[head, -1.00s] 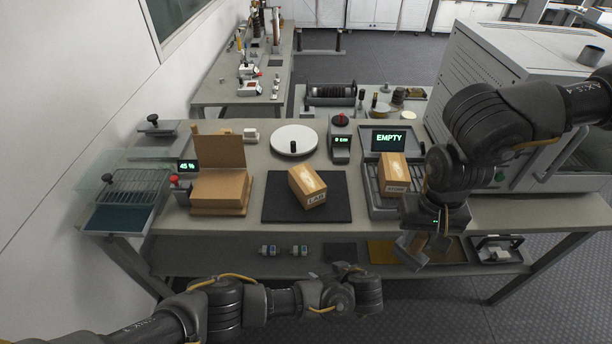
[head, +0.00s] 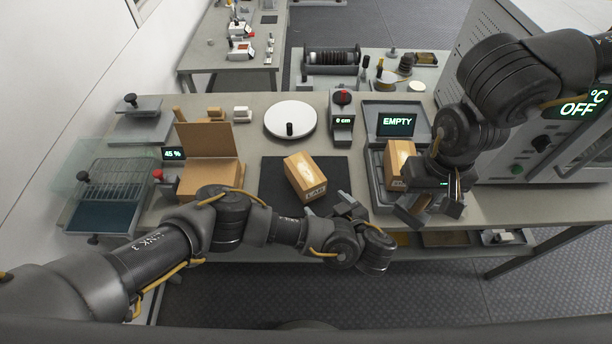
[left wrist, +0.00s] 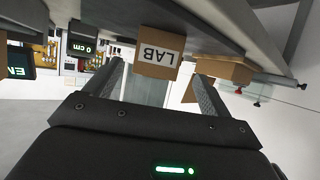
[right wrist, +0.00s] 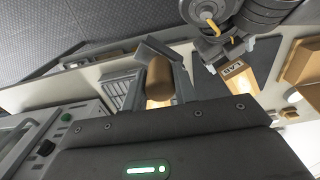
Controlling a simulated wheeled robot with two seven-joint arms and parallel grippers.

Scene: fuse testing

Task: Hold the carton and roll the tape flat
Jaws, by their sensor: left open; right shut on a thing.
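The LAB carton (head: 304,175), tan with a pale strip along its top, sits on the black mat (head: 275,195). It also shows in the left wrist view (left wrist: 158,53), between and beyond my open fingers. My left gripper (head: 346,203) is open and empty near the mat's front right corner, apart from the carton. My right gripper (head: 432,207) is at the table's front right, beside the second carton (head: 398,160). In the right wrist view its fingers are shut on a brown rounded thing (right wrist: 159,82), perhaps a roller. The arm hides most of it in the head view.
The second carton stands on the grey scale tray, whose display (head: 397,122) reads EMPTY. A brown open box (head: 205,155) is left of the mat. A white round plate (head: 291,118) and a 0 cm device (head: 342,120) stand behind. A grey oven-like machine is at right.

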